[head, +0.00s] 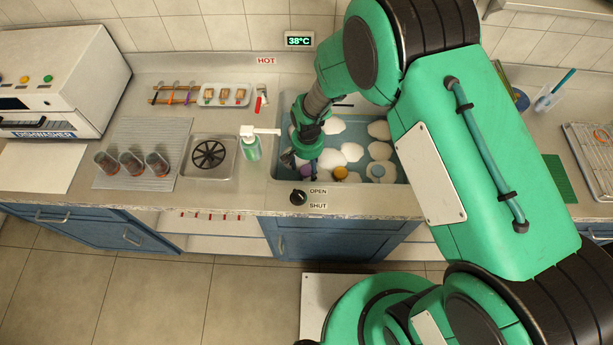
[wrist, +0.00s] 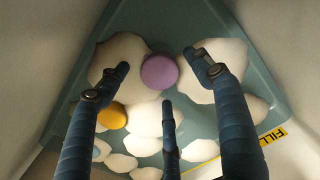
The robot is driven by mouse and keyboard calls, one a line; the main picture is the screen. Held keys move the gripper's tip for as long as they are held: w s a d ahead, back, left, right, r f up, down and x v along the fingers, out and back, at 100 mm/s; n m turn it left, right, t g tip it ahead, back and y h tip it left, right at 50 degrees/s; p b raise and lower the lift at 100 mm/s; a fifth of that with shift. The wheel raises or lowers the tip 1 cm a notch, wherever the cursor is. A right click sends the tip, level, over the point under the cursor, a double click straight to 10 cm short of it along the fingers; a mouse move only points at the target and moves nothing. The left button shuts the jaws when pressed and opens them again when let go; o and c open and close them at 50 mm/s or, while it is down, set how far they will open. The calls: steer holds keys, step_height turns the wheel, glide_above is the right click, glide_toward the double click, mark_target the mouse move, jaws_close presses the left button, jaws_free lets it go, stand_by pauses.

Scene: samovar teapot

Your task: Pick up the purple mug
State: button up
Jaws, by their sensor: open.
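The purple mug (wrist: 159,72) shows as a round purple shape among white foam-like lumps in the sink (head: 277,140). In the head view only a bit of the purple mug (head: 306,170) shows below my gripper (head: 302,160). In the wrist view my gripper (wrist: 163,80) has its fingers spread and empty, with the purple mug between and beyond the fingertips. I cannot tell how far the tips are from it. Its handle is not visible.
An orange round item (head: 340,172) is close right of the purple mug, and a blue one (head: 378,170) lies farther right. White lumps (head: 352,152) crowd the sink. A green soap bottle (head: 250,145) stands at its left edge; a black knob (head: 298,197) is in front.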

mark_target(307, 170)
steer(key=shift+a+f+b, duration=0.1)
steer(key=shift+f+b, duration=0.65)
steer(key=shift+f, duration=1.75)
steer(key=c, duration=1.3)
